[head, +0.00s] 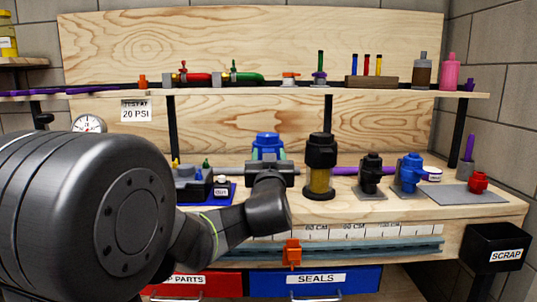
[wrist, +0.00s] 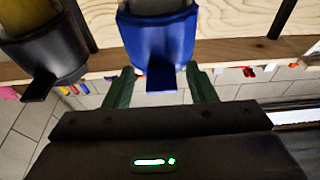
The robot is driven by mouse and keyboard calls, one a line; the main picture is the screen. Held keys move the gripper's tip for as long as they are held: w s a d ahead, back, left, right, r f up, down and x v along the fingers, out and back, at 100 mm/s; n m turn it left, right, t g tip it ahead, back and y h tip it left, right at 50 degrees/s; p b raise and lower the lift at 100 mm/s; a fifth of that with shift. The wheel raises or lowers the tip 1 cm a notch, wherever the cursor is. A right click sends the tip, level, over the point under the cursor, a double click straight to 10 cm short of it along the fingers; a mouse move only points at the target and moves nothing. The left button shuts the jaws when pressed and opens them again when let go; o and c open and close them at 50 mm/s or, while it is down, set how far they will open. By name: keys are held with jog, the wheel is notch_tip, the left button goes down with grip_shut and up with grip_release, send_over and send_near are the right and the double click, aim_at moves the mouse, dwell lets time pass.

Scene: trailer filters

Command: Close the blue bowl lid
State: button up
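The blue filter unit (head: 267,140) stands on the bench behind my gripper in the head view, its lower part hidden by my arm. Contact is not clear.
A black-capped filter with a yellow bowl (head: 319,180) stands close to the right. A black regulator (head: 371,172) and a blue one (head: 411,173) are further right. A black device on a blue mat (head: 218,199) is left. An orange clip (head: 292,252) is on the front rail.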

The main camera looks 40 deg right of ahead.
jog(key=shift+r, duration=0.15)
jog(key=shift+a, duration=0.1)
jog(key=p+v, duration=0.2)
jog(key=v, duration=1.1)
jog(key=shift+s+a+f, duration=0.15)
jog(key=shift+s+f, duration=0.1)
jog(key=shift+w, duration=0.1)
jog(key=x, duration=0.4)
jog(key=b+x, duration=0.1)
jog(key=x, duration=0.4)
jog(key=b+x, duration=0.1)
jog(key=x, duration=0.3)
jog(key=shift+w+d+r, duration=0.2)
jog(key=shift+r, duration=0.15)
